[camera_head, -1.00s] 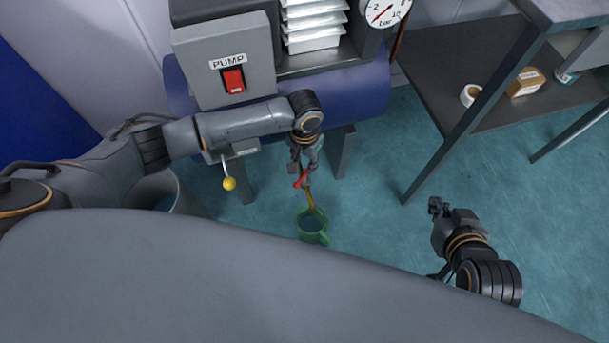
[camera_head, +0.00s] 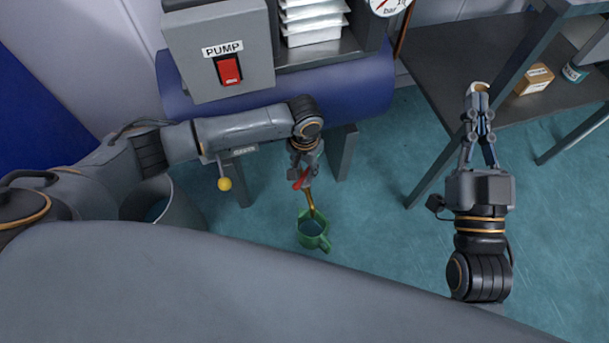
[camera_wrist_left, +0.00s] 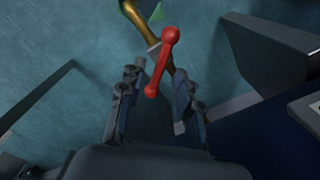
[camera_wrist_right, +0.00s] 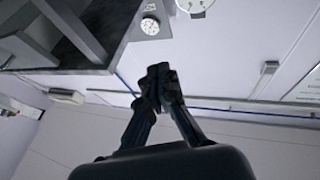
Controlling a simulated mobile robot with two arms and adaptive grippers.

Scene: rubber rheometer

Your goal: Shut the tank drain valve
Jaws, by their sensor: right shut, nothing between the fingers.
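The drain valve has a red lever (camera_head: 302,180) on a brass pipe (camera_head: 311,203) below the blue tank (camera_head: 345,90). In the left wrist view the red lever (camera_wrist_left: 163,62) lies slanted across the brass pipe (camera_wrist_left: 135,14). My left gripper (camera_head: 304,168) is at the valve. In the left wrist view its fingers (camera_wrist_left: 157,82) are apart, with the lever's lower end in or just above the gap; contact cannot be told. My right gripper (camera_head: 478,98) is shut and empty, held up at the right, and its closed fingers also show in the right wrist view (camera_wrist_right: 160,80).
A green jug (camera_head: 313,232) stands on the floor under the brass pipe. A grey bucket (camera_head: 160,205) and a yellow-knobbed lever (camera_head: 224,183) are left of the valve. A dark shelf (camera_head: 440,75) with a box (camera_head: 536,79) is at the right. Teal floor is free between.

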